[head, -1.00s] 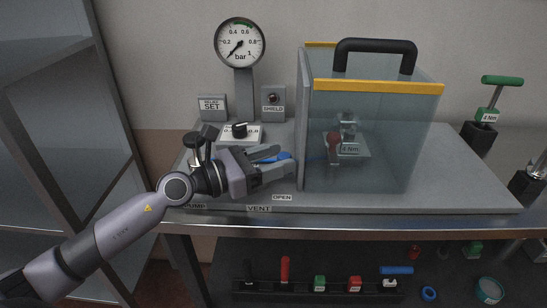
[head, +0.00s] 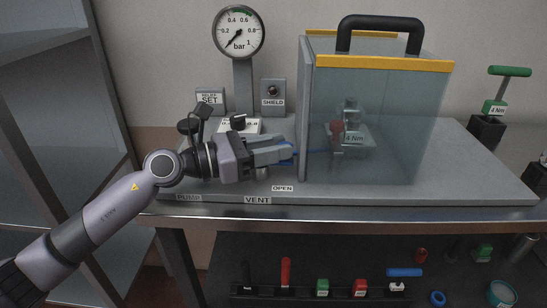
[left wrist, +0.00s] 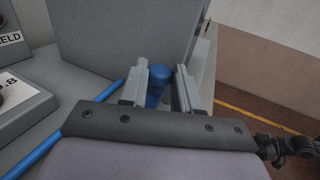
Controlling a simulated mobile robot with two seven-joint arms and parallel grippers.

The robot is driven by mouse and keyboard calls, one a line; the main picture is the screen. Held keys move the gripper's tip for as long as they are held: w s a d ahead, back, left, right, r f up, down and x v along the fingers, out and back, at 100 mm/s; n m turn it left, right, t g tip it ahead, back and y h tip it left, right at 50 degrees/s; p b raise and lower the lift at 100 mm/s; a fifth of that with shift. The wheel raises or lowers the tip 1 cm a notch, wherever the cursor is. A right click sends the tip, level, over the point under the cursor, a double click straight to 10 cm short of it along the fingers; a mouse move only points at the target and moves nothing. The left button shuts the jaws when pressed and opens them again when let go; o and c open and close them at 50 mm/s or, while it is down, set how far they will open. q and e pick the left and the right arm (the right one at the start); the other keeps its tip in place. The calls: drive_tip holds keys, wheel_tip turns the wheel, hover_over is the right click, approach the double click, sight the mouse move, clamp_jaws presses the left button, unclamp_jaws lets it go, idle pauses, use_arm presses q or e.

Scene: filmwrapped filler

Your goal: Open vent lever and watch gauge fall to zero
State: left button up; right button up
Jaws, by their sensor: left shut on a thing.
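The pressure gauge (head: 239,32) stands on a post at the back, its needle pointing to the lower left, near the bottom end of the scale. The blue vent lever's handle (left wrist: 160,74) is upright between the fingers in the left wrist view; in the head view only a little blue (head: 288,160) shows behind them. My left gripper (head: 290,150) is shut on this handle, beside the shield box. The VENT label (head: 257,200) and OPEN label (head: 282,188) are on the bench's front edge. My right gripper is not in view.
A clear shield box (head: 385,120) with yellow edges and a black handle stands right of the gripper, very close. A blue hose (left wrist: 105,92) runs beside the fingers. Relief and shield plates stand behind. Tools and small parts lie on the shelf below.

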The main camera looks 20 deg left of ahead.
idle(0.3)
use_arm(q)
drive_tip(key=o, duration=1)
drive_tip(key=shift+s, duration=0.1)
drive_tip(key=shift+a, duration=0.1)
drive_tip(key=shift+s+a+f, duration=0.1)
drive_tip(key=shift+s+a, duration=0.1)
drive_tip(key=b+v, duration=0.2)
drive_tip(key=v, duration=0.3)
drive_tip(key=shift+s+a, duration=0.15)
drive_tip(key=shift+a, duration=0.1)
drive_tip(key=shift+s+a, duration=0.25)
drive_tip(key=shift+a, duration=0.05)
